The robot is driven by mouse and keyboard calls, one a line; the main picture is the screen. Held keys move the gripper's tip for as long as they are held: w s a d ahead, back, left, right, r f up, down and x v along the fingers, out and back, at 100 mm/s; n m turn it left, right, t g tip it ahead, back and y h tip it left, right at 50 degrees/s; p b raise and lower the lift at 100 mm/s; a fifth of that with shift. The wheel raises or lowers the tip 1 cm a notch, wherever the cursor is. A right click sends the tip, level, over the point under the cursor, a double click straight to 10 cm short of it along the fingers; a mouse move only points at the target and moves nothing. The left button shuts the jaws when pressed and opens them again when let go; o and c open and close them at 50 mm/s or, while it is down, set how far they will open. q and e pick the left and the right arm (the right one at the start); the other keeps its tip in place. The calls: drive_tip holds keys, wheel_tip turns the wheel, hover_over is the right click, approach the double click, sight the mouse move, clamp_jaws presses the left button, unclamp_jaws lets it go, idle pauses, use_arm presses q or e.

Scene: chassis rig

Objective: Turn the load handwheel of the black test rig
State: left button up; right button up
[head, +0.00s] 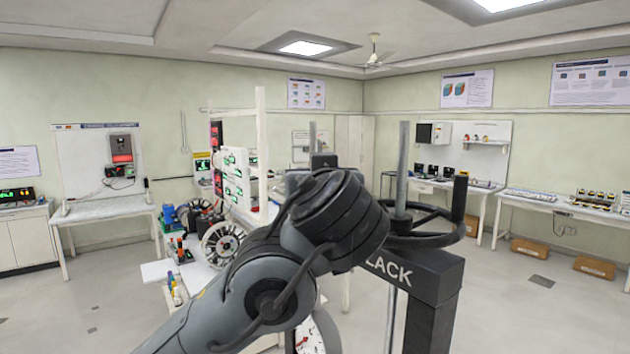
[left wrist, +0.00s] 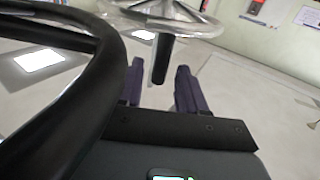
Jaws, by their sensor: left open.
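The black test rig (head: 435,276) stands right of centre in the head view, with part of the word "BLACK" on its top beam. Its dark handwheel (head: 436,240) lies flat on top, with an upright black handle (head: 461,196) at the right. My left arm crosses in front and hides the wheel's left part and my left gripper. In the left wrist view, my left gripper (left wrist: 158,90) is open. A thick black ring, apparently the wheel rim (left wrist: 108,85), fills the left side, close to the camera and beside the fingers. No grip on it shows.
The left wrist view looks upside down. A silver wheel (left wrist: 190,20) with a black handle (left wrist: 161,62) shows beyond the fingers; the handle appears between them, its distance unclear. A bench with several instruments (head: 205,255) stands left of my arm.

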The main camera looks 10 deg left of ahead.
use_arm(q)
drive_tip(key=b+v, duration=0.2)
drive_tip(key=v, duration=0.6)
drive_tip(key=shift+c, duration=0.3)
